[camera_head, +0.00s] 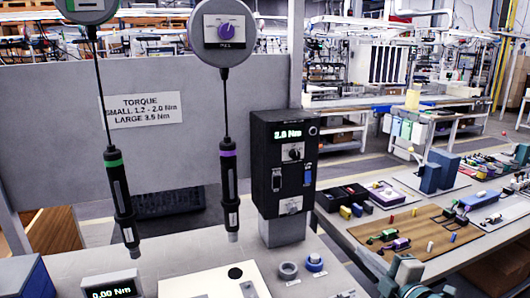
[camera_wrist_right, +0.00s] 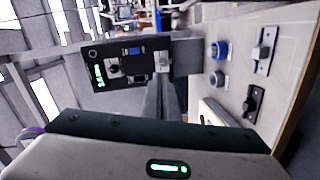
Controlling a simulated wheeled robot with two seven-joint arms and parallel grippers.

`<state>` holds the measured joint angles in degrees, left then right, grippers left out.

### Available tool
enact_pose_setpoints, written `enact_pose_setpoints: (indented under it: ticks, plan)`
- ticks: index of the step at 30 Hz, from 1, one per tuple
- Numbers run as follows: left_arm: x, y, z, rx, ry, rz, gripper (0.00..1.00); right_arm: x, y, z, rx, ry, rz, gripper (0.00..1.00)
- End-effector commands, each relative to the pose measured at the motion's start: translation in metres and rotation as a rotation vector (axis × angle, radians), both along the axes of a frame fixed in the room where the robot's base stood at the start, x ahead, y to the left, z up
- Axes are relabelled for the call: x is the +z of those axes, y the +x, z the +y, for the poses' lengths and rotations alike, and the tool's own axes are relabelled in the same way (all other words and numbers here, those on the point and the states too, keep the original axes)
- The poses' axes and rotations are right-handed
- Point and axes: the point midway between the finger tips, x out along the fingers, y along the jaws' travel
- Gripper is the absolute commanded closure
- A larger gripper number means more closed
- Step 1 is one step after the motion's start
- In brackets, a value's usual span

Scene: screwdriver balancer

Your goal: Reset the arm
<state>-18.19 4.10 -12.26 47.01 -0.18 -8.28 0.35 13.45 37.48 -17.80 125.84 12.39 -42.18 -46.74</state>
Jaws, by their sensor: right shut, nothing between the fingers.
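My right gripper (camera_wrist_right: 168,84) is shut and empty in the right wrist view, its fingers reaching toward the black control box (camera_wrist_right: 130,65). Part of my right arm shows at the lower right edge of the head view. My left gripper is not in view. The black control box (camera_head: 284,160) stands upright with a lit green torque readout, a knob and switches. A green-banded screwdriver (camera_head: 121,195) and a purple-banded screwdriver (camera_head: 229,185) hang upright on cables from round balancers (camera_head: 223,35). Both hang free of any gripper.
A small display (camera_head: 112,292) reads 0.00 Nm at the front left. A white plate (camera_head: 215,285), a grey ring (camera_head: 288,270) and a blue ring (camera_head: 314,262) sit on the bench. A side table on the right holds a wooden board (camera_head: 420,228) with tools. A grey panel (camera_head: 200,110) stands behind.

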Motion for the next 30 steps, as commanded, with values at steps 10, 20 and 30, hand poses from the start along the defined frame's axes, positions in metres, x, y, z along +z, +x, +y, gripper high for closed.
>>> enact_pose_setpoints:
  ticks: [10,20,30]
  plan:
    - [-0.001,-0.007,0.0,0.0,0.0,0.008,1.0,-0.127,-0.079,0.015,-0.174,0.275,0.372,1.0]
    - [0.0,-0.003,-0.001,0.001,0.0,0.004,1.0,-0.252,-0.233,0.021,-0.556,0.602,0.835,1.0]
    - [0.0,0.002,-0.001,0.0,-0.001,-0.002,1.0,-0.296,-0.338,0.023,-0.845,0.75,1.061,1.0]
